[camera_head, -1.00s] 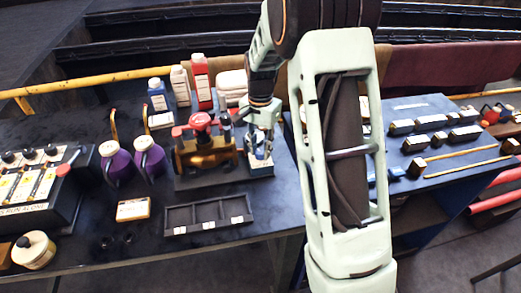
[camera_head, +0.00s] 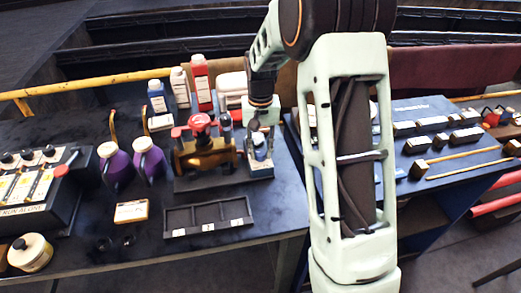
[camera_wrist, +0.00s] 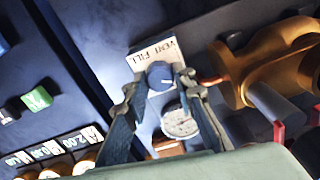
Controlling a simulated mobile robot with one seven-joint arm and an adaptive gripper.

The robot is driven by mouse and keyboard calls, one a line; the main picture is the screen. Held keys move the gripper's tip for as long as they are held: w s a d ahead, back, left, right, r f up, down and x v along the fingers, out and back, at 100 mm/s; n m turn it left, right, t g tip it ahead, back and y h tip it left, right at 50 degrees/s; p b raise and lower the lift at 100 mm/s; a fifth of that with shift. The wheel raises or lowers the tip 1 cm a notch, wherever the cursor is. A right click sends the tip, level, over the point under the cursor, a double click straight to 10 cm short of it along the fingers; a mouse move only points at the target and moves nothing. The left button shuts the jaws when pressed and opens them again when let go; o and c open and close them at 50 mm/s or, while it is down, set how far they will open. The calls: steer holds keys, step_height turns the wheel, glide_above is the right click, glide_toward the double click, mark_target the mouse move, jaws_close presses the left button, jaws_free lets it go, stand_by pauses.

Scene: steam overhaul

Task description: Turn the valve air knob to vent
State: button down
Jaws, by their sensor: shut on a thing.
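The blue air knob (camera_wrist: 160,76) sits just below a white label (camera_wrist: 155,52) reading VENT and FILL in the wrist view. My gripper (camera_wrist: 159,82) has one finger on each side of the knob and is shut on it. Which word the knob points to is not clear. A round gauge (camera_wrist: 180,122) lies between the fingers, nearer the palm. In the head view my gripper (camera_head: 260,138) is over the small stand right of the brass valve (camera_head: 204,154); the knob is hard to make out there.
The brass valve body with red handles (camera_head: 200,122) is close beside my gripper. Purple jugs (camera_head: 116,165) stand to the left and bottles (camera_head: 201,85) behind. A black divided tray (camera_head: 207,217) lies in front. A blue panel with blocks (camera_head: 430,135) is on the right.

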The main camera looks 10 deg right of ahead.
mark_target(261, 152)
stand_by(0.3)
steer(key=c, duration=1.6)
jaws_free()
step_height(261, 152, up, 12)
